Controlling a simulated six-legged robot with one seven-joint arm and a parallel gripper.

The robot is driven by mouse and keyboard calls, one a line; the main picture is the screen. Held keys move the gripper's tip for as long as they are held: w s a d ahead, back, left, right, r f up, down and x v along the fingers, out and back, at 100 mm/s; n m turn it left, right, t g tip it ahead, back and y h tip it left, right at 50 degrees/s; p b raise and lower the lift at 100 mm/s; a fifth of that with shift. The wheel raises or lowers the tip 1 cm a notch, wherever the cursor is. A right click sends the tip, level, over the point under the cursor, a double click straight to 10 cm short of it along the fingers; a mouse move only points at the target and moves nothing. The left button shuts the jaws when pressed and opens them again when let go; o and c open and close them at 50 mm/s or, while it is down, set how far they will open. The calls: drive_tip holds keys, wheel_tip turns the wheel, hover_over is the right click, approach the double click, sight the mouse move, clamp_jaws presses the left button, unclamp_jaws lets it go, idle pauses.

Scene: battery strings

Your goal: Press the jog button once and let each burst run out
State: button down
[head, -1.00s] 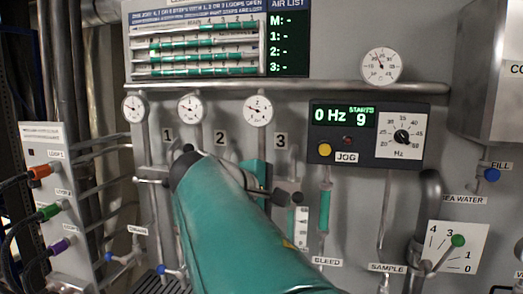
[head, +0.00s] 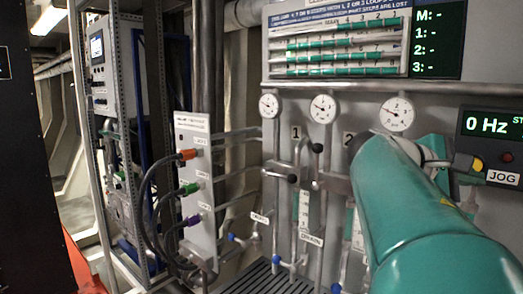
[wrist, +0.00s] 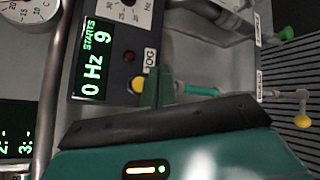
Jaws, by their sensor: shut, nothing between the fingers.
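The yellow jog button (head: 477,164) sits on the dark control box at the right edge of the head view, above the JOG label (head: 503,178). In the wrist view, turned sideways, the yellow button (wrist: 138,84) shows right beside my gripper (wrist: 157,77), whose green fingers are shut and empty. I cannot tell whether the fingertips touch the button. The display (wrist: 95,60) reads 0 Hz and STARTS 9 in the wrist view; the head view cuts off the count. In the head view my teal arm hides most of the gripper.
Three round gauges (head: 323,109) and vertical pipes line the wall left of the box. A hose panel (head: 194,190) with orange, green and purple connectors stands further left. Small blue-handled valves (head: 278,259) sit low.

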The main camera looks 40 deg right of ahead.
sight(480, 169)
drive_tip(key=shift+w+d+r, duration=0.1)
drive_tip(key=shift+w+d, duration=0.1)
drive_tip(key=shift+d, duration=0.65)
drive_tip(key=shift+w+d, duration=0.25)
drive_tip(key=shift+d, duration=0.65)
drive_tip(key=shift+w+d+r, duration=0.1)
drive_tip(key=shift+w+d, duration=0.1)
drive_tip(key=shift+d, duration=0.65)
drive_tip(key=shift+w+d, duration=0.1)
drive_tip(key=shift+d, duration=0.05)
drive_tip(key=shift+w+d+f, duration=0.1)
drive_tip(key=shift+d, duration=0.15)
drive_tip(key=shift+w+d, duration=0.1)
drive_tip(key=shift+d, duration=0.45)
idle(0.7)
idle(0.3)
drive_tip(key=shift+s+a, duration=0.25)
drive_tip(key=shift+a, duration=0.7)
drive_tip(key=shift+a, duration=0.1)
